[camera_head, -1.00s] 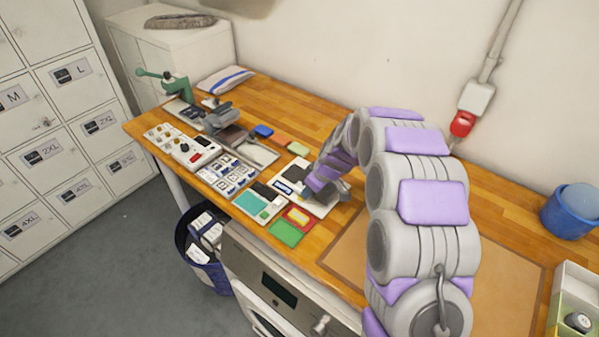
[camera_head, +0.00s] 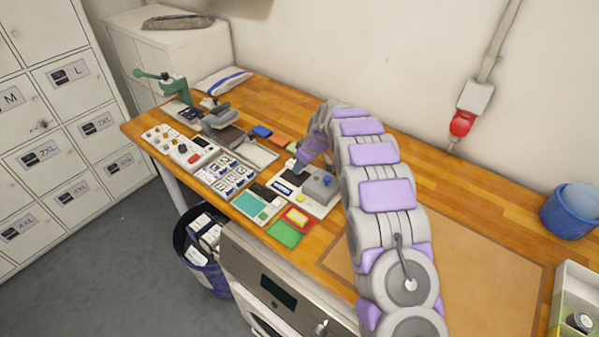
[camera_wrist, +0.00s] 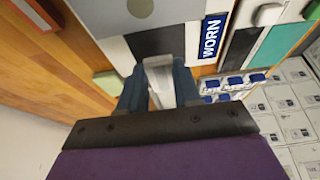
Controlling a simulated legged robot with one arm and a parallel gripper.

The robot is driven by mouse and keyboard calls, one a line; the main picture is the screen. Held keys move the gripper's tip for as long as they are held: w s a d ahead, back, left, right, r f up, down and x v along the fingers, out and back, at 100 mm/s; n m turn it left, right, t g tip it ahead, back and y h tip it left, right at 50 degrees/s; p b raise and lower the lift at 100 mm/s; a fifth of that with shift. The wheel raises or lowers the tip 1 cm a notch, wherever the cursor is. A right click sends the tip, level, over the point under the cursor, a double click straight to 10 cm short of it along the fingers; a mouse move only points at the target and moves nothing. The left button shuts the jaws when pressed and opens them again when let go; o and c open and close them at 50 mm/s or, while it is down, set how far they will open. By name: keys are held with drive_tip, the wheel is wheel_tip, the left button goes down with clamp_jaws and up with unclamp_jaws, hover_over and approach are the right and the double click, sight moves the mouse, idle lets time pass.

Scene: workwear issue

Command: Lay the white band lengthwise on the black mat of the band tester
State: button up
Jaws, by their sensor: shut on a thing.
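My gripper (camera_wrist: 160,88) is shut on the white band (camera_wrist: 160,72), a short pale piece between the two dark fingers in the wrist view. The band tester (camera_head: 318,208) has a white base, a grey block with a blue knob and a blue WORN label (camera_wrist: 211,38). Its black mat (camera_wrist: 158,40) lies just beyond the fingertips in the wrist view. The band's far end overlaps the mat's near edge in the picture; I cannot tell whether they touch. In the head view my gripper (camera_head: 297,168) is over the tester's back left part, and the band is not distinguishable.
Left of the tester lie a teal-topped device (camera_head: 250,205) and a rack of small blue-and-white tags (camera_head: 229,176). A green block (camera_wrist: 107,82) lies near my gripper. A green card (camera_head: 285,233) lies in front. A brown board (camera_head: 450,270) on the right is clear.

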sight(303, 170)
drive_tip(key=shift+f+b, duration=0.35)
drive_tip(key=shift+f, duration=1.35)
drive_tip(key=shift+f, duration=0.1)
drive_tip(key=o, duration=1)
drive_tip(key=shift+f, duration=0.1)
